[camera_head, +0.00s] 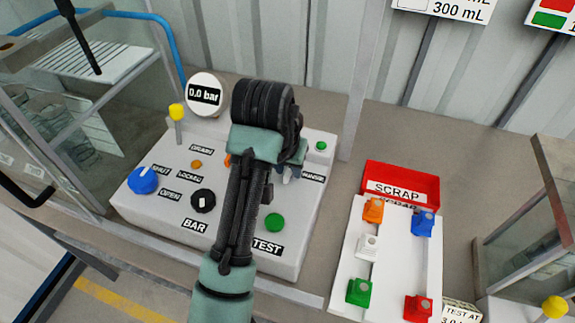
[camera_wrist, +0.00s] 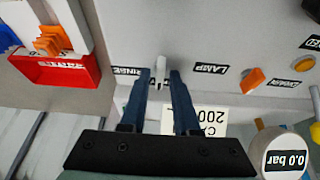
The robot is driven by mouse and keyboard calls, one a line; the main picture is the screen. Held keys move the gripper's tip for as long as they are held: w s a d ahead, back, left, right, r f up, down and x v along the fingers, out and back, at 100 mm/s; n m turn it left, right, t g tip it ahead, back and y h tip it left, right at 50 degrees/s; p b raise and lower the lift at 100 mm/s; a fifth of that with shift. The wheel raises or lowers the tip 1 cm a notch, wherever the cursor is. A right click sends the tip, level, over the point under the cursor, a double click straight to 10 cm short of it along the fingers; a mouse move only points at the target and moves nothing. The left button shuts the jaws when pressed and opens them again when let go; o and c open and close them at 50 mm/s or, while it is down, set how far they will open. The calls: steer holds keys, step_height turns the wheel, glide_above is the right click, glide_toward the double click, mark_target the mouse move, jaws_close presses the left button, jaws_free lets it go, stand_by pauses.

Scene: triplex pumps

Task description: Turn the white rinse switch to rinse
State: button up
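The white rinse switch (camera_wrist: 160,69) is a small white lever on the grey-white panel (camera_wrist: 240,30), between the RINSE label (camera_wrist: 128,71) and the LAMP label (camera_wrist: 210,68) in the wrist view. My gripper (camera_wrist: 161,77) is open, with one blue finger on each side of the lever and the tips near the panel. A gap shows between the lever and the fingers; light contact cannot be ruled out. In the head view my gripper (camera_head: 287,172) is over the panel's right part, and my arm mostly hides the switch.
The panel also bears a blue knob (camera_head: 142,180), a black knob (camera_head: 203,200), a green button (camera_head: 275,222) and a yellow-topped post (camera_head: 178,122). A round gauge (camera_head: 207,96) reads 0.0 bar. A red SCRAP bin (camera_head: 428,182) and a white tray (camera_head: 388,262) with coloured parts stand to the right.

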jaws_close()
steer(key=shift+r, duration=0.1)
steer(key=shift+r+m+h+p, duration=0.1)
steer(key=shift+m+h+p, duration=0.2)
steer(key=shift+m+p, duration=0.7)
steer(key=m+g+h+p, duration=0.1)
steer(key=m+p, duration=0.1)
steer(key=m, duration=0.1)
steer(key=shift+w+a, duration=0.15)
steer(key=m+g+h, duration=0.1)
steer(key=m, duration=0.2)
steer(key=shift+m, duration=0.4)
steer(key=shift+w+m+g, duration=0.15)
steer(key=shift+m+g, duration=0.45)
steer(key=shift+m, duration=0.9)
steer(key=shift+h, duration=0.3)
